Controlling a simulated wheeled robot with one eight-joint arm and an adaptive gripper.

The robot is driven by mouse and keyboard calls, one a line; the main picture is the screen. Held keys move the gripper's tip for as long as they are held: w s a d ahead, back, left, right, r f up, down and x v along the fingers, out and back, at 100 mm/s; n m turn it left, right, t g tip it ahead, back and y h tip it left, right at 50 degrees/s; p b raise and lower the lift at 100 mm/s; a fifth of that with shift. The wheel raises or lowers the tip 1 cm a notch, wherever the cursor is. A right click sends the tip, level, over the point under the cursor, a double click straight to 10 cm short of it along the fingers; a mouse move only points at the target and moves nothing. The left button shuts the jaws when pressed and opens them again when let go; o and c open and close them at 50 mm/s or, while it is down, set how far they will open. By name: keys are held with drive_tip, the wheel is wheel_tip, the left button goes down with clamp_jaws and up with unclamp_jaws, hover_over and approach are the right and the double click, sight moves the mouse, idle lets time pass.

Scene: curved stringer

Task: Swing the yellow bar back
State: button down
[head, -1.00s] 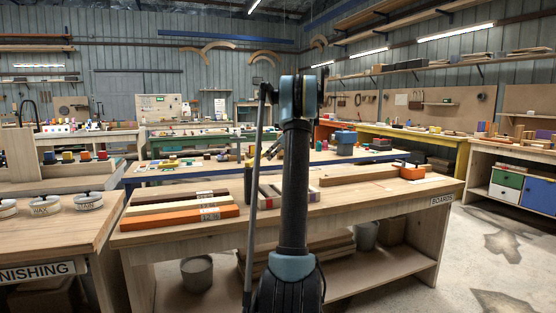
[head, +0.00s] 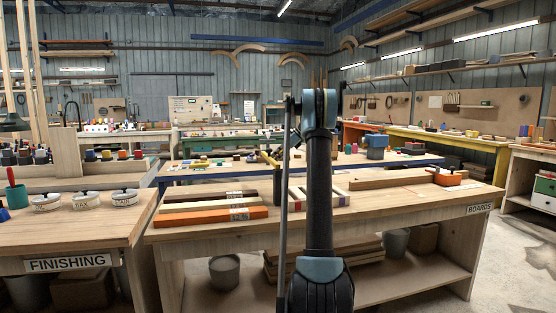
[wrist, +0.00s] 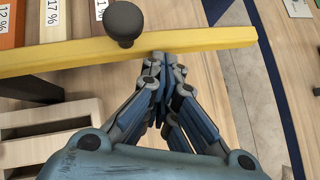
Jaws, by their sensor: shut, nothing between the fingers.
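The yellow bar (wrist: 205,47) lies across the upper part of the wrist view, with a round dark knob (wrist: 124,22) standing on it. In the head view a small part of the yellow bar (head: 277,185) shows just left of my arm, over the boards bench; the rest is hard to make out. My gripper (wrist: 158,58) is shut and empty, its fingertips at the near edge of the bar, right of the knob. I cannot tell whether they touch it. In the head view my arm mostly hides the gripper.
Boards with percent labels (wrist: 52,18) lie beyond the bar at the upper left. A pale slotted wooden piece (wrist: 40,120) is at the lower left. The boards bench (head: 400,203) has bare room right of my arm. The finishing bench (head: 95,235) stands left, with a gap between.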

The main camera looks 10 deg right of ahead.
drive_tip(key=shift+a, duration=0.4)
drive_tip(key=w+d+r, duration=0.1)
drive_tip(key=d+r, duration=0.6)
drive_tip(key=d, duration=0.4)
drive_tip(key=shift+d, duration=0.35)
